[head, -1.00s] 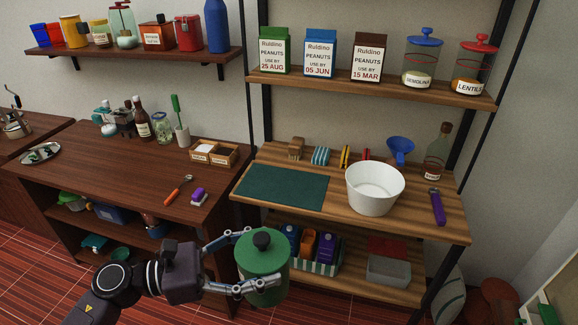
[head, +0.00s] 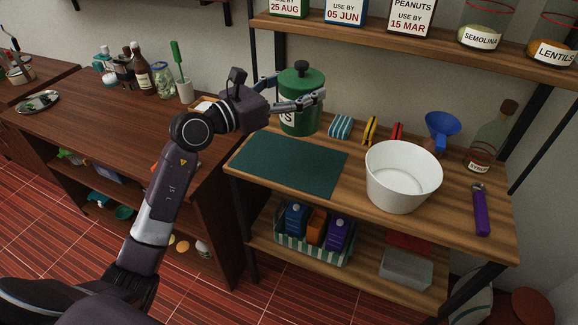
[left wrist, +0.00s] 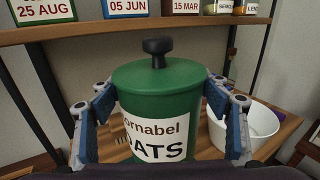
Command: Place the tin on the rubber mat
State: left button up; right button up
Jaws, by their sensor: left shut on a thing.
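The tin (head: 299,112) is green with a lid, a black knob and a white label; in the left wrist view the tin (left wrist: 160,95) fills the middle, its label partly reading "OATS". My left gripper (head: 297,93) is shut on the tin's sides and holds it upright. The rubber mat (head: 288,167) is a flat dark green rectangle on the left part of the wooden shelf top. In the head view the tin appears at the mat's far edge; its exact height above the shelf is hard to tell. My right gripper is not in view.
A white bowl (head: 403,178) stands right of the mat. Striped, yellow and red items (head: 369,130), a blue funnel (head: 441,128) and a bottle (head: 490,137) stand along the back. An upper shelf (head: 390,47) overhangs behind. The mat is bare.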

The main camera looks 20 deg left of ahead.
aim_at(301, 62)
pick_arm(q)
jog(key=shift+n+t+y, duration=0.4)
jog(key=shift+n+y, duration=0.2)
jog(key=shift+y, duration=0.1)
jog(key=w+r, duration=0.1)
jog(key=r, duration=0.1)
jog(key=w+a+r, duration=0.1)
jog(key=w+r, duration=0.1)
jog(key=shift+w+b, duration=0.15)
jog(key=shift+b, duration=0.2)
jog(key=shift+w+f, duration=0.1)
notch_tip(301, 62, down, 14)
jog(key=shift+f+b, duration=0.2)
jog(key=shift+b, duration=0.45)
notch_tip(301, 62, down, 5)
jog(key=shift+b, duration=0.75)
jog(key=o, duration=2.1)
jog(key=shift+c, duration=0.2)
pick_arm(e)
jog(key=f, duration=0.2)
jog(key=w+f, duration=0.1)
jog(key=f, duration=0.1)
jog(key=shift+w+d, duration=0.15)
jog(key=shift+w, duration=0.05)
pick_arm(q)
jog(key=shift+f, duration=0.1)
